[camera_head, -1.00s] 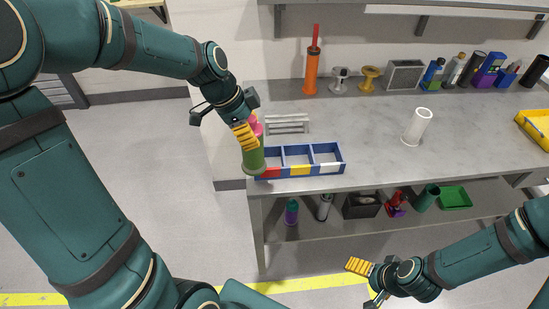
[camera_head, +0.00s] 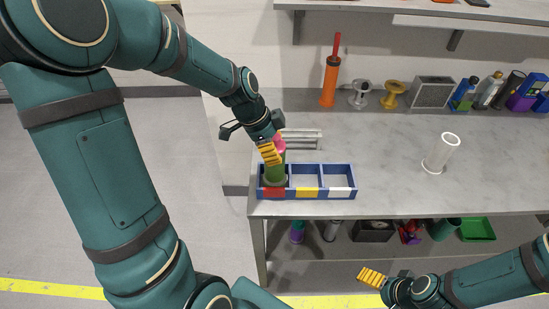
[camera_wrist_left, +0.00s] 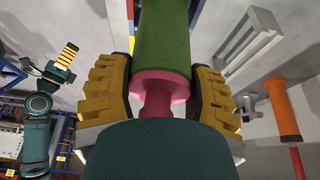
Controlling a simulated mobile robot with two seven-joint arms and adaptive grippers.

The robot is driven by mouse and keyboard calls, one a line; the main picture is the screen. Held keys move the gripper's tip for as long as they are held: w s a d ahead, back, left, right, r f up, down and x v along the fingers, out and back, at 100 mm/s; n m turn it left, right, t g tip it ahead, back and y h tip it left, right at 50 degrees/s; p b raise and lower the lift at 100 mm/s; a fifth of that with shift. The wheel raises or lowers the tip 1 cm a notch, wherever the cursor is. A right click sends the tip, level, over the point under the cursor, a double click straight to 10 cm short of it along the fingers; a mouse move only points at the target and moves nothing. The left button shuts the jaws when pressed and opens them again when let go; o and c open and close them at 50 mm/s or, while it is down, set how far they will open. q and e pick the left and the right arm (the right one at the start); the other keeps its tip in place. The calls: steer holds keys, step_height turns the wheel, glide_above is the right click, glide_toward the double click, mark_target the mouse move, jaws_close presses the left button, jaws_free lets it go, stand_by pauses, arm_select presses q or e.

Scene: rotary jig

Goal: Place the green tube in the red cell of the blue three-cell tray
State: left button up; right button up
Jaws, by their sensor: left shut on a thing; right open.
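The green tube (camera_head: 275,175) has a pink collar and stem at its top; the tube also fills the top of the left wrist view (camera_wrist_left: 162,42). My left gripper (camera_head: 270,152) is shut on it, with yellow fingers on both sides of the pink part (camera_wrist_left: 160,88). The blue three-cell tray (camera_head: 322,176) lies at the table's front left edge, with red, yellow and white front labels. The tube's lower end shows within the left, red-labelled cell (camera_head: 274,193); whether it touches the floor is unclear. My right gripper (camera_head: 372,278) is open and empty, low in front of the table.
A grey rack (camera_head: 302,136) stands just behind the tray. An orange tube with a red rod (camera_head: 329,85), spools and bottles line the back. A white cylinder (camera_head: 441,152) stands at the right. The middle tabletop is clear. A lower shelf (camera_head: 330,265) holds several items.

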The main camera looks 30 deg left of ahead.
mark_target(275, 176)
arm_select(q)
step_height(275, 176, down, 3)
steer(key=shift+f+b, duration=0.2)
steer(key=shift+b, duration=0.1)
steer(key=o, duration=1.3)
